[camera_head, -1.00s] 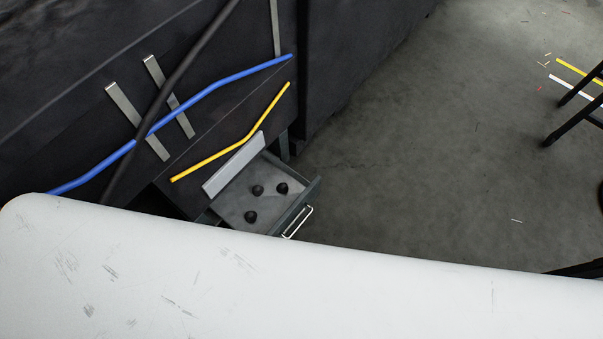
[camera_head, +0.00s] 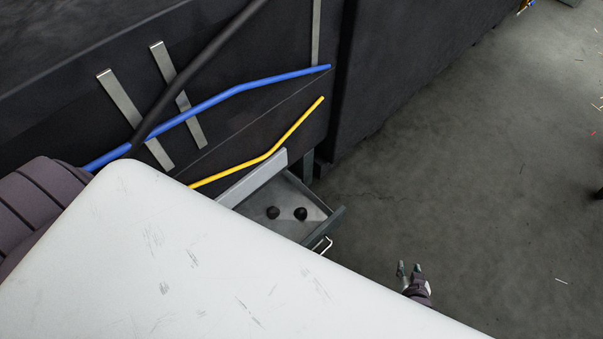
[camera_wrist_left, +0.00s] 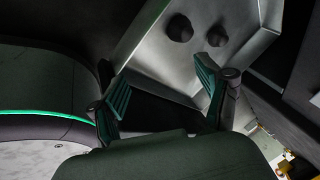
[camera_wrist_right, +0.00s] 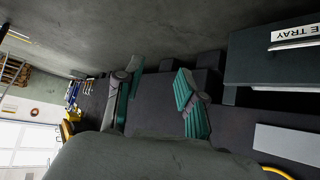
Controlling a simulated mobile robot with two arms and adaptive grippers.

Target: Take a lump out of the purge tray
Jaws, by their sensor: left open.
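The purge tray (camera_head: 245,208) is a grey pulled-out drawer in the middle of the head view, partly covered by my white body. Two dark lumps (camera_head: 273,212) and (camera_head: 300,214) show in it. My left gripper (camera_wrist_left: 162,80) is hidden in the head view. In the left wrist view it is open and empty, with the tray (camera_wrist_left: 150,45) and two lumps (camera_wrist_left: 180,28) and (camera_wrist_left: 217,36) beyond its fingers, the second near the right fingertip. My right gripper (camera_head: 409,268) is open and empty, apart from the tray to its right; its wrist view shows the labelled tray front (camera_wrist_right: 270,65).
A dark machine panel with a blue hose (camera_head: 215,100), a yellow hose (camera_head: 270,153) and a black hose (camera_head: 190,75) stands behind the tray. A white handle (camera_head: 323,245) sticks out from the tray front. The grey floor at right is largely clear.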

